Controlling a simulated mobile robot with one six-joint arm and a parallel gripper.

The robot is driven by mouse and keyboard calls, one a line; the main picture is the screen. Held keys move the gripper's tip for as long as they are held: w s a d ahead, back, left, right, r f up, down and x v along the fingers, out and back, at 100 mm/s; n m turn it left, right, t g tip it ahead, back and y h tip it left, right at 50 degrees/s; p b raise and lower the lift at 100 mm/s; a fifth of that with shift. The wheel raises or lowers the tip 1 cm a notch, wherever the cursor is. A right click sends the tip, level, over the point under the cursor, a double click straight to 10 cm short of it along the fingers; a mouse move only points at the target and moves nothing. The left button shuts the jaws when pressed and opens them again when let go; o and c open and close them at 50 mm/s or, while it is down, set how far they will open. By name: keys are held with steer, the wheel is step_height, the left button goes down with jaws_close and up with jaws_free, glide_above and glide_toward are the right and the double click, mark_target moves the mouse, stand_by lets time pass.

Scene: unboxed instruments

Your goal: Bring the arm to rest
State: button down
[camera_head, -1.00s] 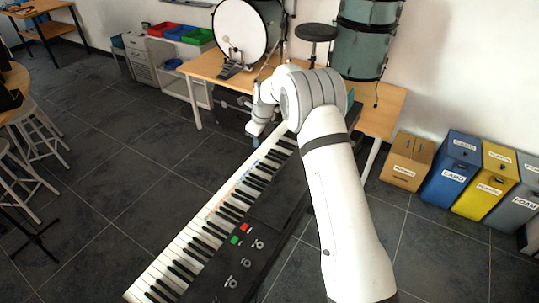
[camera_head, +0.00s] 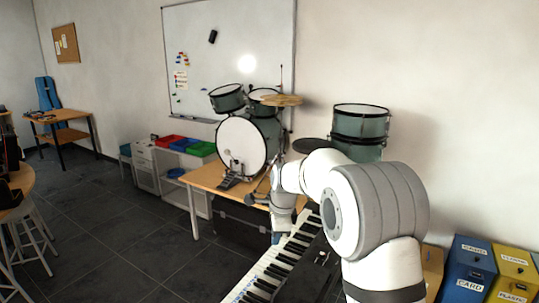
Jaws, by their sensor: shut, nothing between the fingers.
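My arm rises from the lower right in the head view and bends away over the keyboard. My gripper (camera_head: 277,237) is at its far end, small and pointing down beside the keyboard's far end. It is shut with nothing seen in it. The keyboard (camera_head: 262,283) has white and black keys and runs up from the bottom edge. My arm hides much of its right side.
A wooden table (camera_head: 207,180) behind the arm bears a green drum kit (camera_head: 243,145). Two stacked drums (camera_head: 360,125) stand right of it. Blue (camera_head: 468,272) and yellow (camera_head: 513,272) bins stand at right.

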steer(key=s+d+r+n, duration=0.4)
steer(key=s+d, duration=0.1)
steer(key=s, duration=0.3)
steer(key=s+d+n+b, duration=0.1)
steer(key=s+n, duration=0.3)
steer(key=s, duration=0.4)
steer(key=s+d+f+n+t+h+b, duration=0.1)
steer(key=s+d+n, duration=0.3)
steer(key=s, duration=0.5)
steer(key=s+d+f+n+b, duration=0.1)
steer(key=s+d+n, duration=0.2)
steer(key=s, duration=0.6)
steer(key=shift+f+n, duration=0.2)
steer(key=shift+n, duration=0.7)
steer(key=shift+s, duration=0.1)
